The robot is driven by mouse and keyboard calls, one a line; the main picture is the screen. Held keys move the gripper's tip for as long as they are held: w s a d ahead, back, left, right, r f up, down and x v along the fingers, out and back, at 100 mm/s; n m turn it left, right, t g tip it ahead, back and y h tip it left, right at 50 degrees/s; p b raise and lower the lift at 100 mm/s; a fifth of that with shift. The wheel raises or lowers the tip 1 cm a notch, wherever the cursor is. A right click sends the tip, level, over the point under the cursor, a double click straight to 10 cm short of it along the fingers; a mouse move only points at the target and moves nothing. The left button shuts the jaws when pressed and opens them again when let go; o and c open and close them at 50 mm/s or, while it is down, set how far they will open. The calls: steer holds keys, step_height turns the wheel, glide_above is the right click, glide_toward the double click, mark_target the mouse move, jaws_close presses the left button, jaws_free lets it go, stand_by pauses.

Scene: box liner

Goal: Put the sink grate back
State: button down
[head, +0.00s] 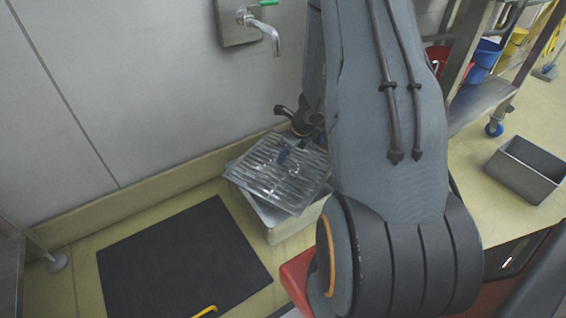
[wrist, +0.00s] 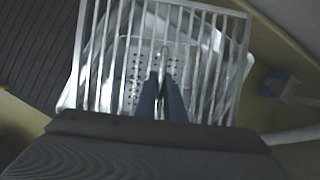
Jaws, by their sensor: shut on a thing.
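The metal sink grate (head: 268,171) lies over the low sink (head: 277,229) by the wall, turned at an angle to it and overhanging its front edge in the head view. In the wrist view the grate (wrist: 210,52) spans the basin (wrist: 127,75), whose perforated bottom shows between the bars. My gripper (wrist: 163,84) is shut on the grate near its middle, at a small handle or bar. In the head view my gripper (head: 284,156) comes down onto the grate from above. Whether the grate touches the sink rim cannot be told.
A tap (head: 264,30) sticks out of the wall above the sink. A black mat (head: 184,262) lies on the floor at left. A grey bin (head: 525,168) stands at right, near a shelf (head: 481,102) with buckets.

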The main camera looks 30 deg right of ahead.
steer(key=shift+f+b, duration=0.35)
steer(key=shift+f, duration=0.5)
steer(key=shift+f+b, duration=0.6)
steer(key=shift+b, duration=0.05)
steer(key=c, duration=1.8)
jaws_free()
steer(key=shift+c, duration=0.2)
steer(key=shift+r, duration=0.1)
